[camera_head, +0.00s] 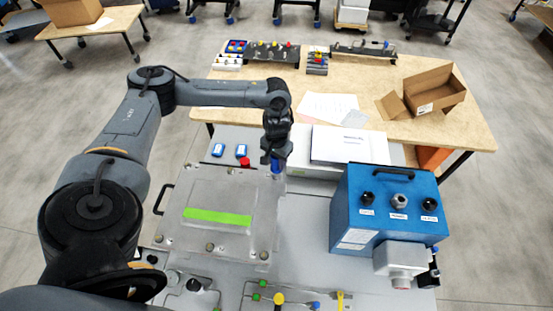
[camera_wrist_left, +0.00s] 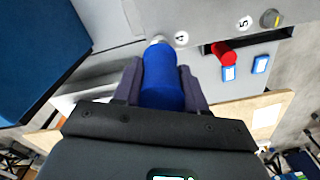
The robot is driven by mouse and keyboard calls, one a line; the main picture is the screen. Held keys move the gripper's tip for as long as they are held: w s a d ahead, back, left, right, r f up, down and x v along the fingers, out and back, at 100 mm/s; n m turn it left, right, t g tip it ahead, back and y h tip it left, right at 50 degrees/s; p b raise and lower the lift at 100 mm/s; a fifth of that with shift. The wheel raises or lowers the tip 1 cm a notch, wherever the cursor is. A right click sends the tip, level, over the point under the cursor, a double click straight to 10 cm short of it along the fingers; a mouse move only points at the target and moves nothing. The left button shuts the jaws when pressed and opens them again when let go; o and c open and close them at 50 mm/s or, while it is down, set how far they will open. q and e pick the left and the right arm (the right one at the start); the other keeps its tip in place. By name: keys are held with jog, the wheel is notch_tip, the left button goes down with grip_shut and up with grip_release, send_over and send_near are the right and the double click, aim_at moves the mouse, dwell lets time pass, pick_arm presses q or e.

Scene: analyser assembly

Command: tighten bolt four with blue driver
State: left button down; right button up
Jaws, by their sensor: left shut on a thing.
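My left gripper (camera_head: 275,160) is at the far right corner of the grey panel (camera_head: 178,230) that bears a green stripe. It is shut on the blue driver (camera_head: 277,168), whose blue handle (camera_wrist_left: 162,78) fills the space between the fingers in the left wrist view. The driver's tip end is at the bolt spot beside the label "4" (camera_wrist_left: 181,38); the handle hides the bolt, and I cannot tell whether the tip is seated. Label "5" (camera_wrist_left: 243,22) and a bolt (camera_wrist_left: 271,18) show farther right. My right gripper is not in view.
A red part (camera_head: 245,162) and two small blue-and-white items (camera_head: 241,150) are left of the gripper. A blue box (camera_head: 390,207) with black knobs stands at right. A wooden table (camera_head: 300,85) is behind.

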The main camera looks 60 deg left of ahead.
pick_arm(q)
jog(key=shift+f, duration=0.1)
jog(key=c, duration=1.3)
grip_release()
jog(key=shift+c, duration=0.2)
grip_shut()
